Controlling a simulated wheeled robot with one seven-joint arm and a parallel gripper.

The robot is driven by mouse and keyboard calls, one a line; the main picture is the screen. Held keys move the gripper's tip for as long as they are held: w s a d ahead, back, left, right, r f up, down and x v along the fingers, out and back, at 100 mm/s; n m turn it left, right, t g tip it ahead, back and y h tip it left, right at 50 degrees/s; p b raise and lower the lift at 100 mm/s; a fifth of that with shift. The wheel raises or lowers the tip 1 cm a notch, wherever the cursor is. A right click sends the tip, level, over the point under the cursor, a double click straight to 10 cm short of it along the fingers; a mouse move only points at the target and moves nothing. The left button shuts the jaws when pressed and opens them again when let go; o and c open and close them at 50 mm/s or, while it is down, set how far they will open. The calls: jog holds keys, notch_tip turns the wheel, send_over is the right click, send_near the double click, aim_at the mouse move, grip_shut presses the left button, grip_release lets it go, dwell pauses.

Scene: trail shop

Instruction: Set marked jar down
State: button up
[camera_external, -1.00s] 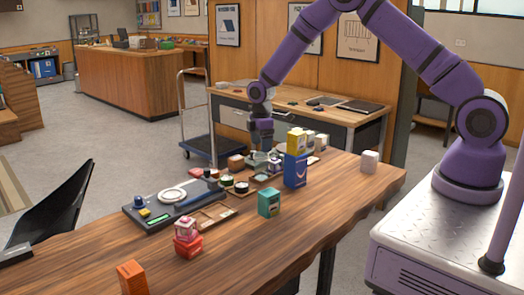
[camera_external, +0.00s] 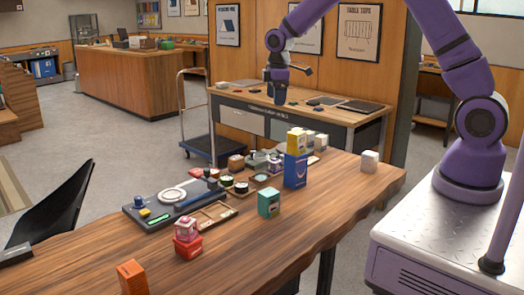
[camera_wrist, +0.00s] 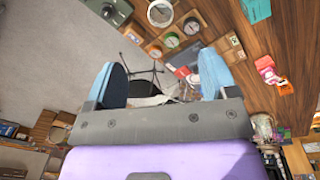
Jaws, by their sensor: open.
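Several small round jars stand in a cluster on the wooden table, among them a dark-lidded jar (camera_external: 241,187) and another jar (camera_external: 227,180). I cannot tell which one is the marked jar. My gripper (camera_external: 276,97) is raised above and behind the cluster, apart from everything on the table. In the wrist view my gripper (camera_wrist: 162,78) has its two blue fingers wide apart, with nothing held between them.
A tall blue box (camera_external: 295,170) with a yellow box (camera_external: 297,141) on it stands right of the cluster. A teal box (camera_external: 269,203), a red box (camera_external: 188,247) and a dark flat device (camera_external: 160,214) are nearer. The table's right front is clear.

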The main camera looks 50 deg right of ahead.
jog(key=s+d+r+m+t, duration=0.1)
jog(key=s+d+r+m, duration=0.2)
jog(key=s+r, duration=0.65)
jog(key=s+d+r+m+t, duration=0.1)
jog(key=s+d+r+m, duration=0.2)
jog(key=s+r, duration=0.65)
jog(key=s+d+m+t, duration=0.1)
jog(key=s+d+m, duration=0.1)
jog(key=s, duration=0.8)
jog(key=s+d+r+m+t, duration=0.1)
jog(key=s+m, duration=0.2)
jog(key=s, duration=0.8)
jog(key=shift+s+d+r, duration=0.15)
jog(key=shift+s+d, duration=0.1)
jog(key=shift+d, duration=0.1)
